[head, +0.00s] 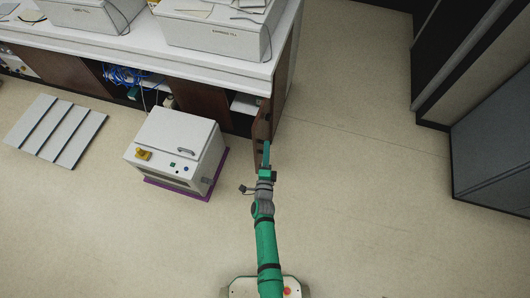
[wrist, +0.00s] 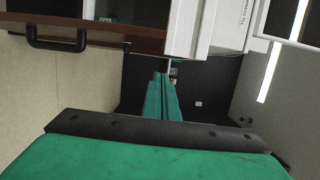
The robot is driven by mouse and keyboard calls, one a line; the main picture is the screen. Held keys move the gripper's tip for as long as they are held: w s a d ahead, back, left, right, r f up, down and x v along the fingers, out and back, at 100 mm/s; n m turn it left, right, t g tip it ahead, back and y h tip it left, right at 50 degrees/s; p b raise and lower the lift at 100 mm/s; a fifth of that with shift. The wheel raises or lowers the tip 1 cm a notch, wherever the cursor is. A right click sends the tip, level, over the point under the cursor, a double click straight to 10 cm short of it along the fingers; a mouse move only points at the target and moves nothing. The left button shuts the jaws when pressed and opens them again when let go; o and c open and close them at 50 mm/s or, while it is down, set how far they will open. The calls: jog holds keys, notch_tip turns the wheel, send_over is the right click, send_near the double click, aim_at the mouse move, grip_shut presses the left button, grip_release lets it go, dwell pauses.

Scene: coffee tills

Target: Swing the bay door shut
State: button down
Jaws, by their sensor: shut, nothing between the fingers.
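The bay door (head: 261,125) is a brown panel at the right end of the counter front in the head view. It stands open, swung out from the counter, and is seen nearly edge-on. The open bay (head: 243,104) shows a pale shelf inside. My gripper (head: 266,146) is shut and empty, with its green fingers beside the door's outer end; I cannot tell whether they touch. The wrist view shows the shut fingers (wrist: 160,97) in the middle. A brown panel with a black handle (wrist: 57,40) is at its upper left, apparently the door.
A white machine (head: 175,150) on a purple mat (head: 185,190) stands on the floor left of my arm. A grey slatted panel (head: 55,130) lies farther left. White tills (head: 215,35) stand on the counter (head: 160,55). Dark cabinets (head: 490,140) are at right. Floor right of my arm is clear.

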jog(key=w+a, duration=0.3)
jog(key=w, duration=0.4)
jog(key=shift+a, duration=0.2)
jog(key=shift+w, duration=0.15)
dwell(0.4)
